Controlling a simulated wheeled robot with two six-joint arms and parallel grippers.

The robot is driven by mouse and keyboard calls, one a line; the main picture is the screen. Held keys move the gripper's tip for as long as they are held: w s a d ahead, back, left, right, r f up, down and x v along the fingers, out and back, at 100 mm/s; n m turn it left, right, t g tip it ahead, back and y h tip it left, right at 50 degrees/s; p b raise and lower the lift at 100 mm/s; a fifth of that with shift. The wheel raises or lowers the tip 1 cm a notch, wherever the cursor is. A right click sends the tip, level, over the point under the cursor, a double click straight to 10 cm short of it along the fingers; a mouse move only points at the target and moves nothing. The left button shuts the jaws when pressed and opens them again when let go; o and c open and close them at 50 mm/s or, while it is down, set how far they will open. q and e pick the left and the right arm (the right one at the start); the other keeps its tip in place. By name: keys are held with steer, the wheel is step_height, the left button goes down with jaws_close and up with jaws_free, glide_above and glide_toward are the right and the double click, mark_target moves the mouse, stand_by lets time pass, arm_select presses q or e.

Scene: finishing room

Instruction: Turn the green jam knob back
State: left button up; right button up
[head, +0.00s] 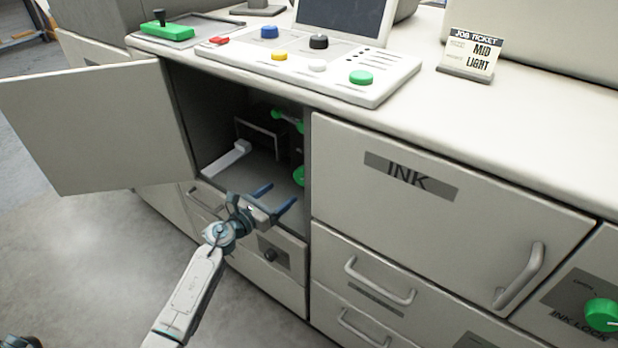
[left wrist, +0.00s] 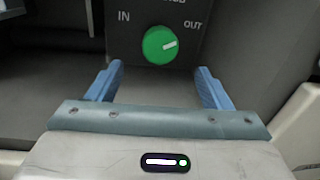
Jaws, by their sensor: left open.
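The green jam knob (left wrist: 160,45) shows in the left wrist view on a dark plate with the words IN and OUT. Its white mark points right and slightly up, toward OUT. In the head view the green knob (head: 299,176) sits low on the right inside the open compartment, partly hidden by the cabinet edge. My left gripper (head: 275,197) is open and empty at the compartment mouth, its blue fingers pointing in. In the left wrist view the knob lies ahead, between the lines of the two fingers and apart from them. My right gripper is not in view.
The compartment door (head: 100,128) stands open to the left. A light lever (head: 226,160) and other green handles (head: 288,120) are inside. The INK door (head: 440,225) is shut at the right. A green INK LOCK knob (head: 602,314) is at far right. A control panel (head: 340,82) lies above.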

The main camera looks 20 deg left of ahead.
mark_target(300, 178)
arm_select(q)
steer(key=x, duration=0.8)
steer(key=shift+w+d, duration=0.15)
steer(key=shift+w, duration=0.2)
steer(key=shift+w+d, duration=0.25)
steer(key=shift+w, duration=0.35)
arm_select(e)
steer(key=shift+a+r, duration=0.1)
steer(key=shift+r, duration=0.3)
arm_select(q)
steer(key=c, duration=1)
steer(key=shift+o, duration=0.2)
